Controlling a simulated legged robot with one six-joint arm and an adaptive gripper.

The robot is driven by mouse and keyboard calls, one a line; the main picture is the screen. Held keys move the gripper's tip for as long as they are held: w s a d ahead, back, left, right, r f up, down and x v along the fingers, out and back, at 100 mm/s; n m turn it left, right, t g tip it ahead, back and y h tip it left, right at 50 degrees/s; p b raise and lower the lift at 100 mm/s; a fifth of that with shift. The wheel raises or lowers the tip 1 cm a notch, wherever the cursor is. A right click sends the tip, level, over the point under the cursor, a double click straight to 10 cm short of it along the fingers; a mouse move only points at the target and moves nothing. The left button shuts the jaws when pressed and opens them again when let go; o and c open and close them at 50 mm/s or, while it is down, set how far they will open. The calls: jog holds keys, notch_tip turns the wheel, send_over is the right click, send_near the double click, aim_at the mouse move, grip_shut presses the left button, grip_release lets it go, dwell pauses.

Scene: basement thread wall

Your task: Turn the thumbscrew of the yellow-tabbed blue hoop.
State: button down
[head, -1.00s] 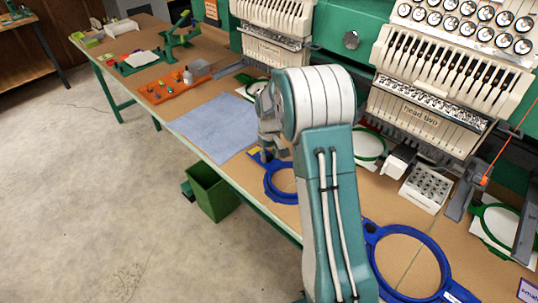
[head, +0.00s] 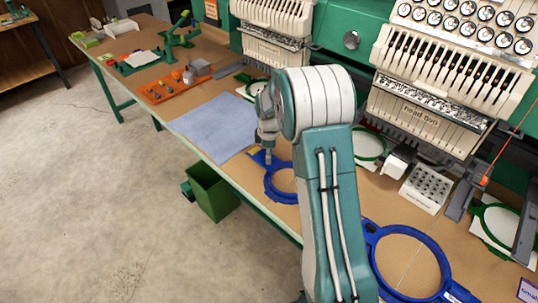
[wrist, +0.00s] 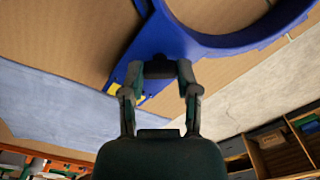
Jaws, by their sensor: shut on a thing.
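The blue hoop (head: 270,187) with a yellow tab (head: 257,154) lies flat on the table, partly hidden behind my arm in the head view. In the wrist view its blue ring and bracket (wrist: 165,38) fill the top middle, with yellow (wrist: 120,88) showing beside my left finger. My gripper (wrist: 163,68) is over the hoop's bracket, its fingertips close together and shut on the thumbscrew. The thumbscrew itself is hidden between the fingertips. In the head view my gripper (head: 267,157) points down at the bracket end of the hoop.
A larger blue hoop (head: 447,268) lies to the right on the table. A blue-grey cloth (head: 212,128) lies left of the yellow-tabbed hoop. A white rack (head: 426,187) and embroidery heads stand behind. A green bin (head: 212,190) is on the floor by the table edge.

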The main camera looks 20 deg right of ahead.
jog(key=shift+f+n, duration=0.1)
jog(key=shift+n, duration=1.6)
jog(key=shift+s, duration=0.1)
jog(key=shift+c, duration=1.6)
grip_release()
notch_tip(320, 180, up, 12)
